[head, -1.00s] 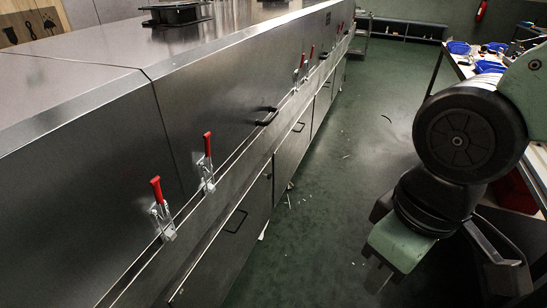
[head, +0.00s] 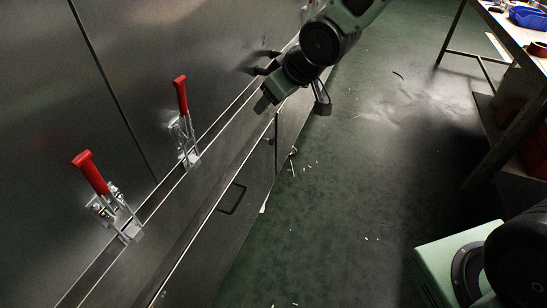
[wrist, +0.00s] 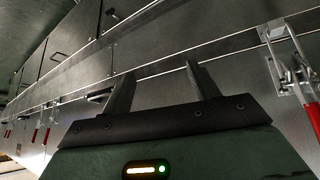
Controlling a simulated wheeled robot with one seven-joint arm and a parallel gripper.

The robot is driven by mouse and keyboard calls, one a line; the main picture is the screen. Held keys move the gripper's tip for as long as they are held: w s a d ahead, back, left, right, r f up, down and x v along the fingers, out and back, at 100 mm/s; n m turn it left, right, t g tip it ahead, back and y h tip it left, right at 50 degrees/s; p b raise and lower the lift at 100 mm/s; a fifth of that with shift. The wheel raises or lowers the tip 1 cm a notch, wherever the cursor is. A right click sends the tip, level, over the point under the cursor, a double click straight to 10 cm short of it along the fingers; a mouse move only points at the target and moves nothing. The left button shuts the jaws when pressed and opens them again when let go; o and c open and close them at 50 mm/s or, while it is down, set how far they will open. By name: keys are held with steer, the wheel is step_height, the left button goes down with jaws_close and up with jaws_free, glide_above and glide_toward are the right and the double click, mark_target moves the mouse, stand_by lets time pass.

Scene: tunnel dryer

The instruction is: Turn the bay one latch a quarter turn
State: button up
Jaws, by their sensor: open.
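Two toggle latches with red handles stand upright on the dryer's steel side in the head view: a nearer latch (head: 92,174) at lower left and a farther latch (head: 181,97) up and right of it. No label shows which is bay one. My gripper (head: 263,103) is beyond and right of both latches, beside the ledge, apart from them. In the wrist view my gripper (wrist: 160,88) has its two fingers spread with nothing between them. One latch (wrist: 290,75) shows at the right edge there, its red handle partly cut off.
A lower door with a black handle (head: 232,198) lies below the ledge. A workbench (head: 510,38) with a blue tray (head: 528,17) stands at right. Green floor (head: 340,190) between is open, with small scraps. More red handles (wrist: 36,136) show at left in the wrist view.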

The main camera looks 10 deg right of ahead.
mark_target(274, 141)
steer(key=w+d+f+t+y+b, duration=0.2)
steer(key=w+d+f+b, duration=0.2)
steer(key=w+f+b, duration=0.35)
steer(key=w+d+f+t+y+b, duration=0.2)
steer(key=w+d+f+b, duration=0.25)
steer(key=w+f, duration=0.55)
steer(key=s+d+f+n+y+b, duration=0.15)
steer(key=d+f+y+b, duration=0.35)
steer(key=f, duration=0.5)
steer(key=s+d+f+n+y+b, duration=0.1)
steer(key=d+f+n+y+b, duration=0.1)
steer(key=d+f+b, duration=0.55)
steer(key=b+x, duration=0.1)
steer(key=x, duration=0.4)
steer(key=f+b+x, duration=0.1)
steer(key=b+x, duration=0.1)
steer(key=x, duration=0.4)
steer(key=f+b+x, duration=0.1)
steer(key=x, duration=0.4)
steer(key=shift+w, duration=0.35)
steer(key=shift+w+a+r, duration=0.15)
steer(key=shift+w+a, duration=0.1)
steer(key=c, duration=1)
